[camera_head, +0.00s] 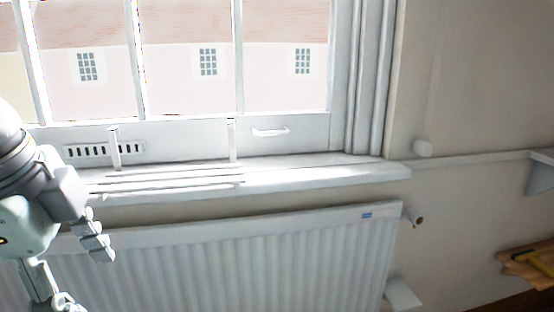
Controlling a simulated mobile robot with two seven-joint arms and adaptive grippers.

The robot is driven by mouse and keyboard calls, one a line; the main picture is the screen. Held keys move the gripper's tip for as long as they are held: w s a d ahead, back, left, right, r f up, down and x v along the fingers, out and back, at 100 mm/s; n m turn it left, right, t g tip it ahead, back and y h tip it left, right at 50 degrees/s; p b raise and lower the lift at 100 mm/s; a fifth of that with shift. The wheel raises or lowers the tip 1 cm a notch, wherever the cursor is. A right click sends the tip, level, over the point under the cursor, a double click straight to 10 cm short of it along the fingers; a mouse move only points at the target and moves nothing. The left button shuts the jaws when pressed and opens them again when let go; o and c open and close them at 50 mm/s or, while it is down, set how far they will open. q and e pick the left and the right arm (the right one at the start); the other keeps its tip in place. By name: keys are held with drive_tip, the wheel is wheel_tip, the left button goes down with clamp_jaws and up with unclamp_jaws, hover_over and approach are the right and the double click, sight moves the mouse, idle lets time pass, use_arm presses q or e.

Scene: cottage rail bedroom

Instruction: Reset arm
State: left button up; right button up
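My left gripper (82,275) comes in at the left edge, in front of the white radiator and below the window sill. Its two fingers stand apart, with nothing seen between them. The lower finger is partly cut off by the bottom of the picture. My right gripper is not in view.
A white radiator (250,260) stands below the window sill (320,178), with a valve (413,216) at its right end. The sash window (290,130) has a white handle (271,132). A wooden piece (530,262) shows at the right edge. Open space lies before the right wall.

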use_arm(q)
drive_tip(key=w+a+f+n+t+h+p, duration=0.1)
drive_tip(key=w+a+f+n+t+h, duration=0.3)
drive_tip(key=w+a+f, duration=0.65)
drive_tip(key=w+a+f+n+y, duration=0.2)
drive_tip(key=a+f+n+y, duration=0.15)
drive_tip(key=f, duration=0.35)
drive_tip(key=s+a+f+n+g+p, duration=0.1)
drive_tip(key=s+f+n+g, duration=0.3)
drive_tip(key=f, duration=1.2)
drive_tip(key=s+d+f+n+y, duration=0.1)
drive_tip(key=s+d+f+y, duration=0.1)
drive_tip(key=s+d+f, duration=0.7)
drive_tip(key=s+f, duration=0.3)
drive_tip(key=f, duration=0.1)
drive_tip(key=shift+d+f+n+p, duration=0.2)
drive_tip(key=shift+d+n+p, duration=0.15)
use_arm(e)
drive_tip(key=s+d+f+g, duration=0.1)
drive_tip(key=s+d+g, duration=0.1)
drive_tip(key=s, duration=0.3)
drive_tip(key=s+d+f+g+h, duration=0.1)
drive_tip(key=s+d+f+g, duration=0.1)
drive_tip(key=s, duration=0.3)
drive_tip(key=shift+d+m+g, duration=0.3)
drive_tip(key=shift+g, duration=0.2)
